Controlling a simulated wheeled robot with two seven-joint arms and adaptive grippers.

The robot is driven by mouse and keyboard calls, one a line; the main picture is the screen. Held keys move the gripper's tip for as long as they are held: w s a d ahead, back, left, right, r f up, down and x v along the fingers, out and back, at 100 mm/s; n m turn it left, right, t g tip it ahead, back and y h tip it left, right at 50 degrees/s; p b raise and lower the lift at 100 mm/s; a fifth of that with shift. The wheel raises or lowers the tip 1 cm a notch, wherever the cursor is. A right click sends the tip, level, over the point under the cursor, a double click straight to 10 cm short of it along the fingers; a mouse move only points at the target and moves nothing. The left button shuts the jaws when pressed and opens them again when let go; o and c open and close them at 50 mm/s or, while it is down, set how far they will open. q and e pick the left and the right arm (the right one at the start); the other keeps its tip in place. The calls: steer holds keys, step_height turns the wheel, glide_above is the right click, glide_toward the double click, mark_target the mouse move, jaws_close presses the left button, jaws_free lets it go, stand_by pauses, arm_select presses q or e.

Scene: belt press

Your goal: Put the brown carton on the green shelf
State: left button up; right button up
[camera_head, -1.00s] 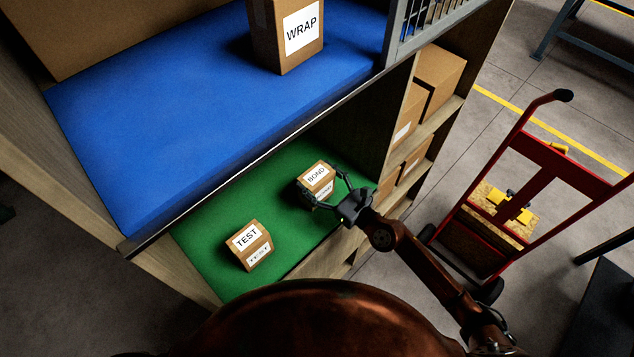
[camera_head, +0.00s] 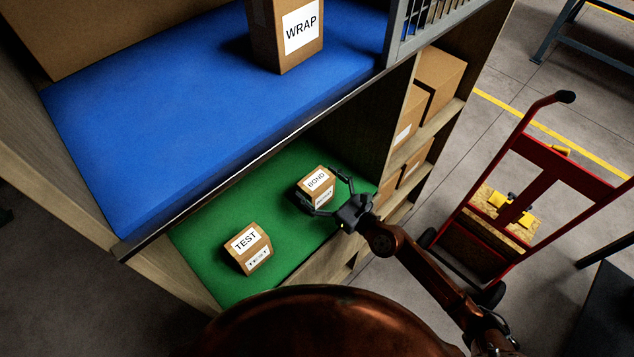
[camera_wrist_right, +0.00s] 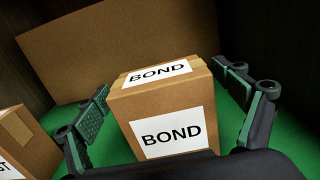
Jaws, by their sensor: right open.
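A small brown carton labelled BOND (camera_head: 316,184) stands upright on the green shelf (camera_head: 205,237), toward its right end. In the right wrist view the BOND carton (camera_wrist_right: 165,107) is straight ahead, between the spread fingers, with a gap on each side. My right gripper (camera_head: 325,193) is open and empty at the carton's front side. In the right wrist view its fingers (camera_wrist_right: 172,115) are wide apart, and the carton's lower front is partly hidden by the gripper body. My left gripper is not in view.
A second brown carton, labelled TEST (camera_head: 247,247), stands on the green shelf to the left. The blue shelf (camera_head: 190,110) above holds a tall WRAP carton (camera_head: 287,35). More boxes (camera_head: 438,80) sit in side compartments. A red hand truck (camera_head: 520,190) stands at right.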

steer(key=shift+r, duration=0.2)
steer(key=b+v, duration=0.3)
steer(key=v, duration=0.9)
steer(key=shift+b, duration=0.4)
